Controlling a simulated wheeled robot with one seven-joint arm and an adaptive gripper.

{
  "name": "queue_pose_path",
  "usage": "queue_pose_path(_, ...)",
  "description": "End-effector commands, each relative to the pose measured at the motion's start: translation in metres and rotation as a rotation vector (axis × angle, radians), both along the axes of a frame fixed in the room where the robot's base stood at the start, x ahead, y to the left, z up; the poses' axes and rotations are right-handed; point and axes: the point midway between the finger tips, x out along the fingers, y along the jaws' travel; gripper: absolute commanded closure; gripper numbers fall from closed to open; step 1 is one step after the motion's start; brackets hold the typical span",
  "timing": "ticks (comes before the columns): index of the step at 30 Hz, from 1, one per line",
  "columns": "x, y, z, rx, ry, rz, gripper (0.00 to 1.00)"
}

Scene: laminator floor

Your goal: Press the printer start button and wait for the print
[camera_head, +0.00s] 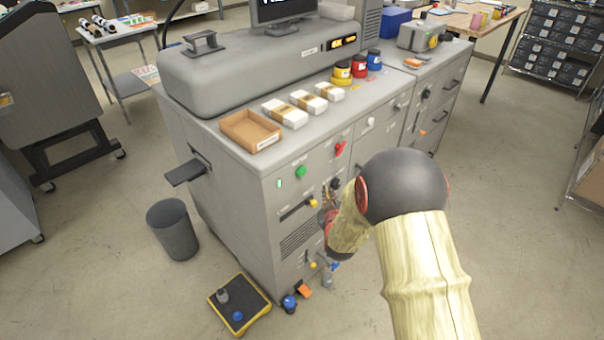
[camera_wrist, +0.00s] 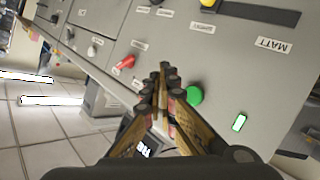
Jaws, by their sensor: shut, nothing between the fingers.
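The grey machine (camera_head: 215,125) has a control panel on its front. A round green button (camera_head: 302,171) sits at the panel's upper left, and it also shows in the wrist view (camera_wrist: 195,96), just right of my fingers. A red control (camera_head: 340,148) lies to its right in the head view and also shows in the wrist view (camera_wrist: 124,64). A small green light (camera_head: 280,184) glows beside the green button. My gripper (camera_wrist: 163,72) is shut and empty, pointing at the panel. In the head view, my arm partly hides it. Whether the fingertips touch the panel, I cannot tell.
A cardboard tray (camera_head: 249,131), several white packs (camera_head: 285,113) and ink jars (camera_head: 358,66) stand on the machine's top. A grey bin (camera_head: 172,229) and a yellow-edged foot pedal platform (camera_head: 240,304) are on the floor.

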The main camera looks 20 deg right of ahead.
Motion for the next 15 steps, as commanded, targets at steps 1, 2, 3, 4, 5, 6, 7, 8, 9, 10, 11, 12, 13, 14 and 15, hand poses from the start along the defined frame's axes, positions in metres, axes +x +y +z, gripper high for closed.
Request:
queue_pose_path(1, 0.000, 0.000, 0.000, 0.000, 0.000, 0.000, 1.00)
queue_pose_path(2, 0.000, 0.000, 0.000, 0.000, 0.000, 0.000, 1.00)
queue_pose_path(3, 0.000, 0.000, 0.000, 0.000, 0.001, 0.000, 1.00)
queue_pose_path(4, 0.000, 0.000, 0.000, 0.001, 0.001, 0.000, 1.00)
queue_pose_path(5, 0.001, 0.000, 0.000, 0.001, 0.001, 0.000, 1.00)
queue_pose_path(6, 0.002, 0.001, 0.000, 0.001, 0.000, 0.001, 1.00)
queue_pose_path(7, 0.003, 0.001, 0.000, 0.001, 0.000, 0.001, 1.00)
queue_pose_path(8, 0.005, 0.002, 0.000, 0.001, 0.000, 0.001, 1.00)
queue_pose_path(9, 0.008, 0.003, 0.000, 0.001, 0.000, 0.001, 1.00)
queue_pose_path(10, 0.010, 0.004, 0.000, 0.002, 0.001, 0.000, 1.00)
queue_pose_path(11, 0.013, 0.005, 0.000, 0.002, 0.001, 0.001, 1.00)
queue_pose_path(12, 0.018, 0.007, 0.000, 0.001, 0.002, 0.002, 1.00)
queue_pose_path(13, 0.021, 0.008, 0.000, 0.001, 0.001, 0.003, 1.00)
queue_pose_path(14, 0.025, 0.010, 0.000, 0.001, 0.000, 0.002, 1.00)
queue_pose_path(15, 0.030, 0.012, 0.000, 0.001, 0.001, 0.002, 1.00)
